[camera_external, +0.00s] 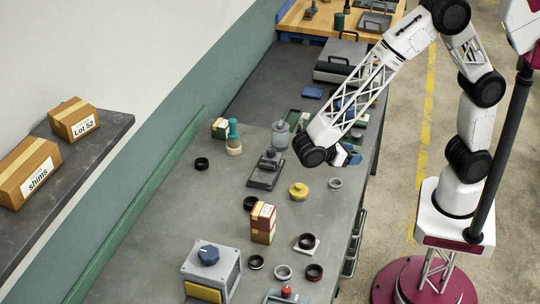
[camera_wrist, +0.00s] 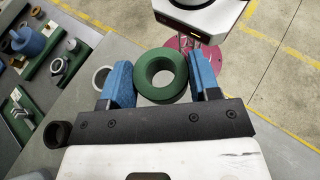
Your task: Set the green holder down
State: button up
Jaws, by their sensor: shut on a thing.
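The green holder (camera_wrist: 163,94) is a thick green ring with a round hole, seen in the wrist view. My gripper (camera_wrist: 160,80) is shut on it, with one blue finger pressed on each side. In the external view my gripper (camera_external: 350,158) is low near the right edge of the bench, and the holder is hidden or too small to make out there. I cannot tell whether the holder touches the bench.
On the bench (camera_external: 150,235) a grey ring (camera_external: 335,184), a yellow knob-like part (camera_external: 298,191) and a dark stand (camera_external: 266,172) are nearby. A dark ring (camera_wrist: 57,133) shows at left in the wrist view.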

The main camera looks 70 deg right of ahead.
jog(key=w+a+r+m+g+y, duration=0.1)
jog(key=w+a+r+m+y, duration=0.1)
jog(key=w+a+m+y, duration=0.85)
jog(key=w+a+r+m+t+y, duration=0.3)
jog(key=w+m+t+y, duration=0.3)
jog(key=w+m, duration=0.2)
jog(key=w+a+r+m+t+y, duration=0.3)
jog(key=w+m+t+y, duration=0.2)
jog(key=w+m+y, duration=0.15)
jog(key=shift+m+h, duration=0.3)
jog(key=shift+m, duration=0.2)
jog(key=f, duration=0.6)
jog(key=w+f, duration=0.1)
jog(key=f, duration=0.3)
jog(key=shift+a, duration=0.15)
jog(key=shift+f, duration=0.5)
jog(key=w+a, duration=0.2)
jog(key=w, duration=0.2)
jog(key=w+a+f, duration=0.1)
jog(key=w+a, duration=0.2)
jog(key=w, duration=0.2)
jog(key=w+a, duration=0.2)
jog(key=w, duration=0.3)
jog(key=shift+a+f, duration=0.2)
jog(key=shift+a, duration=0.05)
